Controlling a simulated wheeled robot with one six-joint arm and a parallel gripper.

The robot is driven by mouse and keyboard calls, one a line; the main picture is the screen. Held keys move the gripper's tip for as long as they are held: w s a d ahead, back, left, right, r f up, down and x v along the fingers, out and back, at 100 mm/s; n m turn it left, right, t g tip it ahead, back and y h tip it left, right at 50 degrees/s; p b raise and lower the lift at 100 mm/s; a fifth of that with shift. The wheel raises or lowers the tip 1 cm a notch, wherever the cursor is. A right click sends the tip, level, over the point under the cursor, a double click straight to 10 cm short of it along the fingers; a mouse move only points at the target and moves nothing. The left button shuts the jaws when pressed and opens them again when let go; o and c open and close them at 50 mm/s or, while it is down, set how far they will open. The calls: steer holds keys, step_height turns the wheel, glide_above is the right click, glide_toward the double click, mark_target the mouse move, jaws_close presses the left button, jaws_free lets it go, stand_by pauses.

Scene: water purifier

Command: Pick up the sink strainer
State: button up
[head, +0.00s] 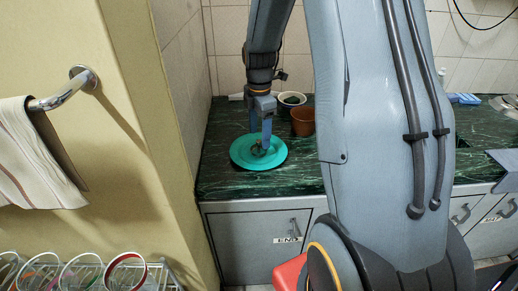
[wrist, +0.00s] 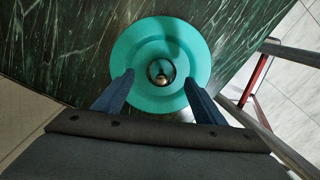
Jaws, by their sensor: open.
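A teal round disc with a wide rim, which looks like the sink strainer (head: 243,157), lies flat on the dark green marble counter near its front edge. In the wrist view the strainer (wrist: 133,45) is near the top middle, with a small dark ring and a brassy knob at its centre. I cannot tell whether the knob is part of the disc. My gripper (wrist: 159,77) is open and empty, its fingers on either side of the centre; it also shows over the disc in the head view (head: 262,146). Whether the fingertips touch the disc is unclear.
A brown pot (head: 303,122) and a white bowl (head: 291,98) stand behind the strainer to the right. A tiled wall is close on the left. Below the counter (head: 215,176) is a grey cabinet (head: 255,250). A towel bar (head: 65,92) projects at left.

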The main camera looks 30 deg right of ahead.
mark_target(259, 141)
steer(key=shift+s+a+f+p, duration=0.1)
steer(key=shift+f+p, duration=0.3)
steer(key=shift+f, duration=0.85)
steer(key=shift+s+a+f+p, duration=0.1)
steer(key=shift+f+p, duration=0.25)
steer(key=shift+f, duration=0.9)
steer(key=c, duration=1.2)
steer(key=shift+r, duration=0.1)
